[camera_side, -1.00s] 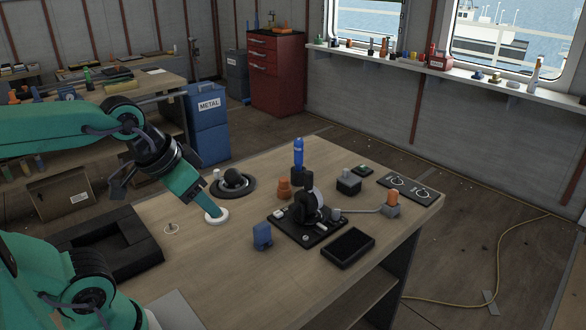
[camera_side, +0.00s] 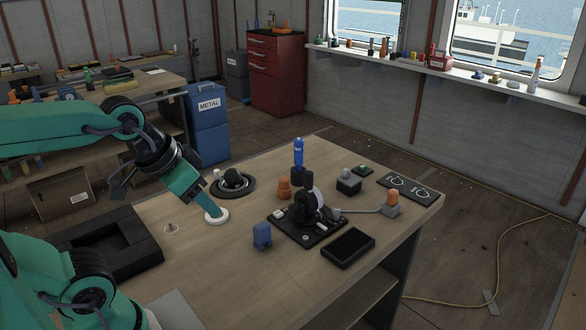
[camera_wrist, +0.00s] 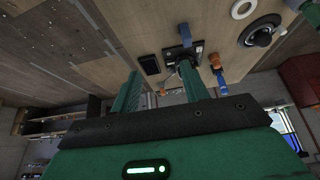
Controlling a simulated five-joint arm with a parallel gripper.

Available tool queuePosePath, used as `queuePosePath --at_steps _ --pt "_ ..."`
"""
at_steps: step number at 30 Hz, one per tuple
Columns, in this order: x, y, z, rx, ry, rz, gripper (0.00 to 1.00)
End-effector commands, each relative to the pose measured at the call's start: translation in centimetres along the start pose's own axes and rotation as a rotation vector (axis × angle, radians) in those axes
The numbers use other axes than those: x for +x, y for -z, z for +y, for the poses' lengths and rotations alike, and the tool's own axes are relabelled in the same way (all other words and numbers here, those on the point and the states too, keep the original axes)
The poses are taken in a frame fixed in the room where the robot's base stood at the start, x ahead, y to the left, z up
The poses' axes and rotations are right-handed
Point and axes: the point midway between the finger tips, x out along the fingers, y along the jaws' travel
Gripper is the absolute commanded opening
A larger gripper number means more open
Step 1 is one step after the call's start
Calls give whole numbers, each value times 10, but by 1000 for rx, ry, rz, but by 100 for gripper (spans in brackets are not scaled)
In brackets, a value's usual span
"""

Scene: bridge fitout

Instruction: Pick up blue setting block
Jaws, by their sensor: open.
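The blue setting block (camera_side: 262,236) stands upright on the wooden table, in front and left of the black lever base (camera_side: 306,226). In the wrist view, where the scene appears upside down, the blue block (camera_wrist: 185,35) shows just above the base, beyond my right-hand finger. My gripper (camera_side: 207,206) is left of the block in the side view, angled down, its tip overlapping a white ring (camera_side: 217,218). I cannot tell whether it touches the ring. In the wrist view my gripper (camera_wrist: 159,72) has its two green fingers apart, with nothing held between them.
A black tray (camera_side: 348,248) lies right of the block. A round black dial (camera_side: 234,185), an orange knob (camera_side: 284,187) and a blue bottle-like thing (camera_side: 298,154) stand behind. A large black tray (camera_side: 105,247) is at the left.

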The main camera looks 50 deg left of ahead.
Motion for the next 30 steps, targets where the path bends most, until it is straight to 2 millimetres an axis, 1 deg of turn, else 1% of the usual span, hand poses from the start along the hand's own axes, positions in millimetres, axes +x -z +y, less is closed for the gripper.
queuePosePath --at_steps 5,6,19,26,30 --pt "0 0 0 0 0 0 45" --pt "0 0 0 0 0 0 51" --pt "2 3 -1 0 2 -9 51" --pt "13 18 -5 -1 9 -56 51" --pt "26 32 -10 -1 15 -101 51"
